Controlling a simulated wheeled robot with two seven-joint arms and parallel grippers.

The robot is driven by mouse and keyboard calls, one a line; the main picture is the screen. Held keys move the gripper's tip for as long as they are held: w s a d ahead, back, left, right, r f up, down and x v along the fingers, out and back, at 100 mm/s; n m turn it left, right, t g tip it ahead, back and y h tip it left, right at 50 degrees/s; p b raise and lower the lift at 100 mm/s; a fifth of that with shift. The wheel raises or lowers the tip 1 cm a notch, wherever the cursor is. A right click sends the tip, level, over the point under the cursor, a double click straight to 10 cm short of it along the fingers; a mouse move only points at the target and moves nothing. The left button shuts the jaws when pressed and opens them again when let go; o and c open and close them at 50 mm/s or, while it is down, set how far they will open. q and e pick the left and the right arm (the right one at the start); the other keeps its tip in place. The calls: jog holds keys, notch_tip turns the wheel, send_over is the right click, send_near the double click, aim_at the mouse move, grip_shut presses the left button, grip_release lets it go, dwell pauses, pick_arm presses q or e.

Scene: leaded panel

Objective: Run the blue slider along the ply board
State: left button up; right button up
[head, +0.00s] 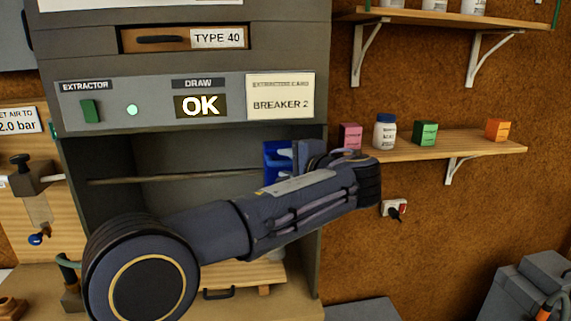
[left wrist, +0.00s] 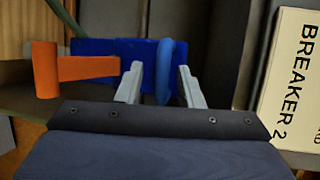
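The blue slider (head: 275,160) is at the right side of the grey cabinet's opening, at the end of a thin rod. In the left wrist view its blue body (left wrist: 100,47) lies across the picture, with a rounded blue handle (left wrist: 166,68). My left gripper (left wrist: 160,70) is open, with the handle between its fingers and gaps on both sides. In the head view my left gripper (head: 296,154) is beside the slider and partly hides it. A pale wooden board (head: 245,273) lies low in the cabinet, partly behind my arm. My right gripper is out of view.
An orange handle (left wrist: 70,70) is close to the slider in the left wrist view. The cabinet front (head: 150,105) has a lit OK display (head: 201,106) and a BREAKER 2 card (head: 281,98). A wooden shelf (head: 450,146) with small boxes and a jar (head: 385,133) is to the right.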

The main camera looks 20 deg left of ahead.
pick_arm(q)
jog(key=shift+s+a, duration=0.1)
jog(key=shift+a, duration=0.1)
jog(key=shift+s+d, duration=0.2)
jog(key=shift+d, duration=0.15)
jog(key=b+v, duration=0.1)
jog(key=v, duration=0.6)
jog(key=shift+b, duration=0.3)
jog(key=shift+r, duration=0.1)
